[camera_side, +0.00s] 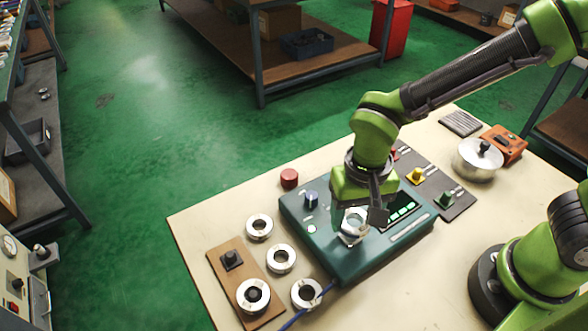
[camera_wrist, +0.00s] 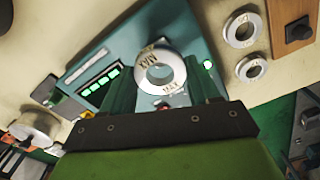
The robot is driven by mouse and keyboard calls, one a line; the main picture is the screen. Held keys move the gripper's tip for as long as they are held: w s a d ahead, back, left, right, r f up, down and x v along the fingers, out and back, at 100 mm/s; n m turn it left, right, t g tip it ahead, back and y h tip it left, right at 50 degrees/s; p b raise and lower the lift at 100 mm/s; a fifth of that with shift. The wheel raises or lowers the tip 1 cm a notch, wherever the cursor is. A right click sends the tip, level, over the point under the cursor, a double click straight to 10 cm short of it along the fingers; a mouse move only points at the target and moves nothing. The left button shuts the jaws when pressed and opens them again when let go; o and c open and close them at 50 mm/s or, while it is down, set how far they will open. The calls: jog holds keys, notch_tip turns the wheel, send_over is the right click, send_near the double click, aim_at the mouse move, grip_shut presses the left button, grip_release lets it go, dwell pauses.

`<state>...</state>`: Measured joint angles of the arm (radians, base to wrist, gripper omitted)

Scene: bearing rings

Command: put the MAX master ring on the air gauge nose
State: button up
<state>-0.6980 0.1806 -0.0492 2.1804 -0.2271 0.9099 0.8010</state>
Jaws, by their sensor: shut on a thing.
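The MAX master ring (camera_wrist: 148,74) is a silver ring with MAX lettering, seen face-on between my fingers in the wrist view. It also shows below my gripper in the side view (camera_side: 352,221). My gripper (camera_wrist: 163,88) is shut on this ring; in the side view my gripper (camera_side: 354,212) is low over the air gauge.
Loose silver rings (camera_side: 259,228) (camera_side: 281,258) (camera_side: 306,293) lie left of the gauge. A wooden board (camera_side: 228,278) carries a black post and another ring (camera_side: 253,296). A red cap (camera_side: 289,178) stands behind. A dark mat (camera_side: 434,188), silver pot (camera_side: 478,160) and orange box (camera_side: 503,144) are right.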

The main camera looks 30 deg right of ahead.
jog(key=shift+f, duration=0.15)
dwell(0.8)
jog(key=shift+f, duration=0.75)
jog(key=shift+f, duration=0.8)
dwell(0.8)
jog(key=o, duration=1.3)
jog(key=shift+r, duration=3.75)
